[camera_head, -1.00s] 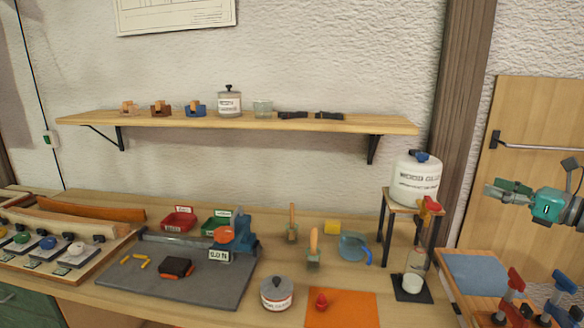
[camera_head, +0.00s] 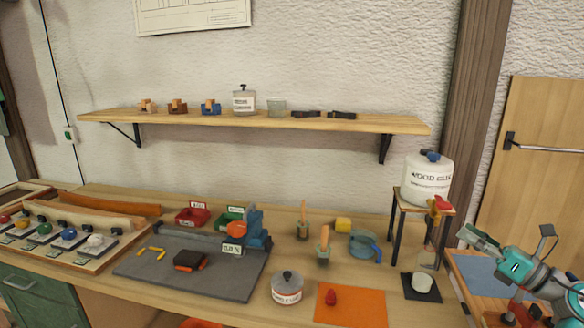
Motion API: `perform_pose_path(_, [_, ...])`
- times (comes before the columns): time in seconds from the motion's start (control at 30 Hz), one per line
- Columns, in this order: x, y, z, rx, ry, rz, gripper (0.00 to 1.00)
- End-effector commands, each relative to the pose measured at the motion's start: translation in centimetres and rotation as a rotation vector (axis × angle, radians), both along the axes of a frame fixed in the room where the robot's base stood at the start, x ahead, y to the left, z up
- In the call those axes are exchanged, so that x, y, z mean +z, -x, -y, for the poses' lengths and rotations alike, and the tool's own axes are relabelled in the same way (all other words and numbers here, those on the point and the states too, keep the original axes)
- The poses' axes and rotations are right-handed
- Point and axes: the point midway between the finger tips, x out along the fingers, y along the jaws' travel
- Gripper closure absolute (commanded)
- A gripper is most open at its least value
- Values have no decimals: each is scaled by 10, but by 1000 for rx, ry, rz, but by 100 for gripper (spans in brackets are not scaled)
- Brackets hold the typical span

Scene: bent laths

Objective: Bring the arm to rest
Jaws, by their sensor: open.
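My gripper (camera_head: 474,238) is at the right side of the view, at the end of my teal and grey arm. It is open and I see nothing between its fingers. It hangs over the right end of the bench, in front of the door and right of the wood glue stand. The blue mat (camera_head: 482,272) shows behind and below it.
A white wood glue jug (camera_head: 428,178) stands on a small raised stand (camera_head: 396,230) close left of my gripper. A white cup (camera_head: 422,283) sits on a dark pad below. A lidded pot (camera_head: 287,288) and an orange mat (camera_head: 350,308) lie further left. A shelf (camera_head: 260,122) spans the wall.

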Motion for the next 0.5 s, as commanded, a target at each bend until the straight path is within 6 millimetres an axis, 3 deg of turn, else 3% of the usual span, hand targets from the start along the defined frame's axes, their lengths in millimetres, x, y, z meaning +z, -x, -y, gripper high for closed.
perform_pose_path(0.1, [-33,14,-37,49,-147,-12,37])
perform_pose_path(0.5, [-112,86,-133,183,-654,-92,37])
